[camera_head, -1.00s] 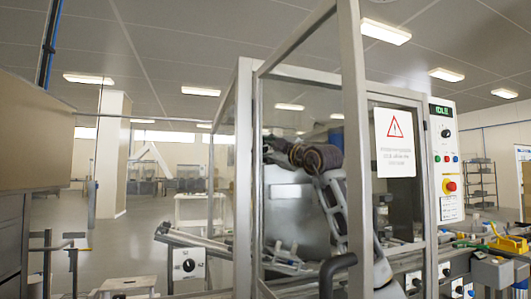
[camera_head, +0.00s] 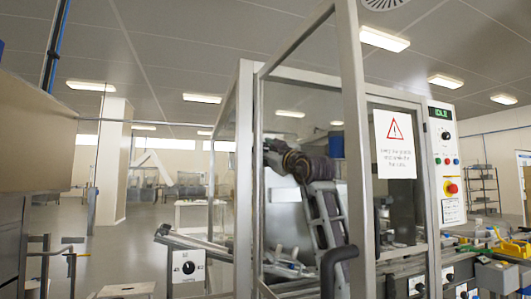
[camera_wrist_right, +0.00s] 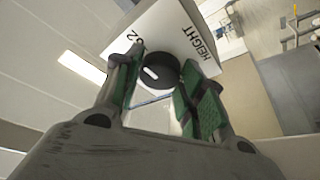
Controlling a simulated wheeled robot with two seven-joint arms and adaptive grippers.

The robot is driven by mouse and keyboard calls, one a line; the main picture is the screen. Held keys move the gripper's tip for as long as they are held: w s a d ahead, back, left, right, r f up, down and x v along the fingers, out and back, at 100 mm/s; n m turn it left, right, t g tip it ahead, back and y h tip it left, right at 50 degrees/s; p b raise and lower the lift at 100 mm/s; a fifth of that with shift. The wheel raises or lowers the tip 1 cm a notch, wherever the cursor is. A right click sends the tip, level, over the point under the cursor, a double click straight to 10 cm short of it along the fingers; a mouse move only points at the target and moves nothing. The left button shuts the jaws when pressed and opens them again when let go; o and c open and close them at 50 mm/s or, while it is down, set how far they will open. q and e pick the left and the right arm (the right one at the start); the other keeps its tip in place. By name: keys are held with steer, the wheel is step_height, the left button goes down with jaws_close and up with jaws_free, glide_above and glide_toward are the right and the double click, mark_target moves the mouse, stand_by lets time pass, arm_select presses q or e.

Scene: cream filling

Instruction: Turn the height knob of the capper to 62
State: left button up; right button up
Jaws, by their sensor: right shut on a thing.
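The height knob (camera_wrist_right: 158,72) is round and black with a white mark. It sits on a white plate (camera_wrist_right: 172,35) lettered "HEIGHT", with a number at the left edge, in the right wrist view. My right gripper (camera_wrist_right: 162,66) has green-padded fingers on either side of the knob and is shut on it. The pads hide part of the knob's sides. In the head view, the capper (camera_head: 245,160) has a grey metal frame with clear panels. I cannot make out the right fingertips there. My left gripper is not clearly in view.
A control panel (camera_head: 441,165) with an "IDLE" display and a red stop button stands at the right. A white plate with a black knob (camera_head: 188,268) is at the lower left of the frame.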

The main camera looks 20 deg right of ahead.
steer(key=shift+w+a+f, duration=0.1)
steer(key=shift+f, duration=0.15)
steer(key=o, duration=1)
steer(key=shift+r, duration=0.1)
steer(key=shift+r, duration=0.1)
steer(key=shift+s, duration=0.25)
steer(key=shift+v, duration=5.9)
steer(key=shift+w, duration=0.1)
